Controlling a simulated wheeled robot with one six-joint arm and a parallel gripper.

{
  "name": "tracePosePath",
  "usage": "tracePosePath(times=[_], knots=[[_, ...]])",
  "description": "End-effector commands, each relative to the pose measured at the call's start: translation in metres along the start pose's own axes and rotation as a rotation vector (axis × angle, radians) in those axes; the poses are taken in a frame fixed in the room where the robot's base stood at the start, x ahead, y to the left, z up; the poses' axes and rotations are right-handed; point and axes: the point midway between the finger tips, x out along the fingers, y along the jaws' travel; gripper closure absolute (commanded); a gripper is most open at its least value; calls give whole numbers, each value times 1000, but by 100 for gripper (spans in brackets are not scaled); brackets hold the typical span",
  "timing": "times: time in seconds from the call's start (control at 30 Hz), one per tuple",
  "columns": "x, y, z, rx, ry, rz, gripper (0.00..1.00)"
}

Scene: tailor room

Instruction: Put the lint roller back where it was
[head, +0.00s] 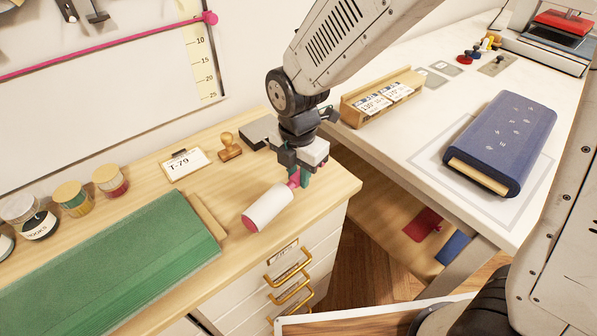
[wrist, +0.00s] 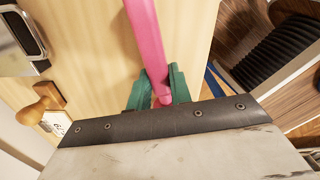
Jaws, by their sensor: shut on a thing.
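The lint roller (head: 268,207) has a white cylinder with a pink end and a pink handle. My gripper (head: 299,178) is shut on the pink handle, with the roller pointing down and left over the right end of the wooden counter. In the wrist view, the pink handle (wrist: 148,45) runs up from between the green fingertips of my gripper (wrist: 156,90); the white cylinder is out of that view. I cannot tell whether the roller touches the counter.
On the wooden counter (head: 318,190) are a green fabric bolt (head: 110,262), a T-79 card (head: 186,164), a wooden stamp (head: 229,147) and several jars. A white table (head: 420,135) on the right holds a blue fabric bolt (head: 502,140) and a wooden card holder (head: 382,97). Drawers with gold handles (head: 290,268) are below the counter.

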Motion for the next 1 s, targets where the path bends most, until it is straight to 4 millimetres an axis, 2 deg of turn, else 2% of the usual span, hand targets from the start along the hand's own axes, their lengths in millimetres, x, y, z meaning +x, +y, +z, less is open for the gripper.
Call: tracePosePath(times=[1.0], knots=[[17, 0, 0, 0, 0, -1, 100]])
